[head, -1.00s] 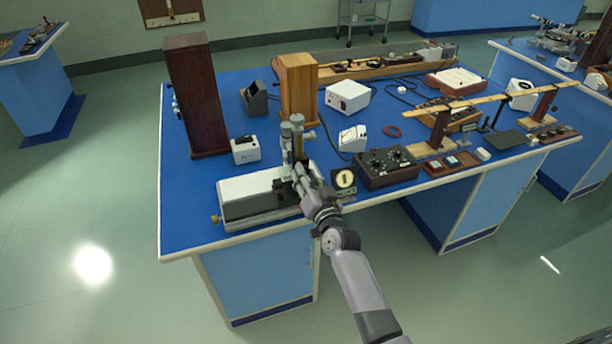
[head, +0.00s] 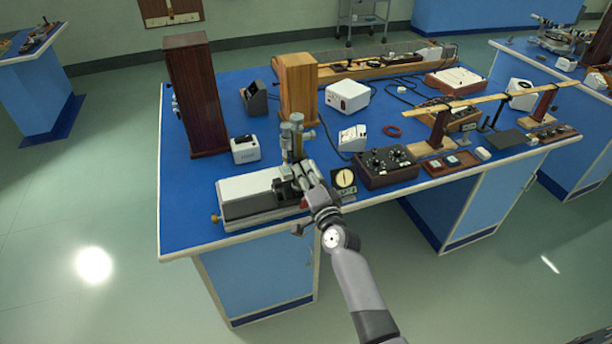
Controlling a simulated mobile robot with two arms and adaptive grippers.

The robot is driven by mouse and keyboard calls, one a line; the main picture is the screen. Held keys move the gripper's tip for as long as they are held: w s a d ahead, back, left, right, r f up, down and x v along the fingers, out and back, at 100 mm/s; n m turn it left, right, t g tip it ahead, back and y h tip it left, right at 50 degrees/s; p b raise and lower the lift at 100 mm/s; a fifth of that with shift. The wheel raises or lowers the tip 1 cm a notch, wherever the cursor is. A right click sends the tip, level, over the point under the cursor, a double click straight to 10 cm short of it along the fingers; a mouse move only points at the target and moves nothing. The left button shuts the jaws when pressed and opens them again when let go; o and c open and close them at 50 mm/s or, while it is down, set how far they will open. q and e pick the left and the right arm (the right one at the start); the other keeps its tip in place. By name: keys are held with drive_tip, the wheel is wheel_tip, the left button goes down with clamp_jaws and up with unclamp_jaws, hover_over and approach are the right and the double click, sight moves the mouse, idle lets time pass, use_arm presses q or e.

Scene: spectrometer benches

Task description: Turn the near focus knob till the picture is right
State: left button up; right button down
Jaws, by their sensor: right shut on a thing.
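The travelling microscope (head: 262,198) stands at the near left of the blue bench, with a white-topped base and an upright grey tube (head: 296,138). My right gripper (head: 302,178) is at the near side of its column, shut on the near focus knob, which is mostly hidden behind the fingers. A small dark panel with a round pale-yellow picture (head: 344,179) stands just right of the gripper; its detail is too small to read. My left gripper is not in view.
A black control box (head: 387,166) with knobs stands right of the picture panel. A white meter box (head: 245,149) and tall dark wooden box (head: 195,95) stand behind the microscope. The bench's near left corner is clear.

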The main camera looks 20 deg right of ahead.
idle(0.3)
drive_tip(key=c, duration=1.2)
unclamp_jaws()
drive_tip(key=shift+c, duration=0.2)
drive_tip(key=s, duration=1.2)
drive_tip(key=shift+d, duration=0.2)
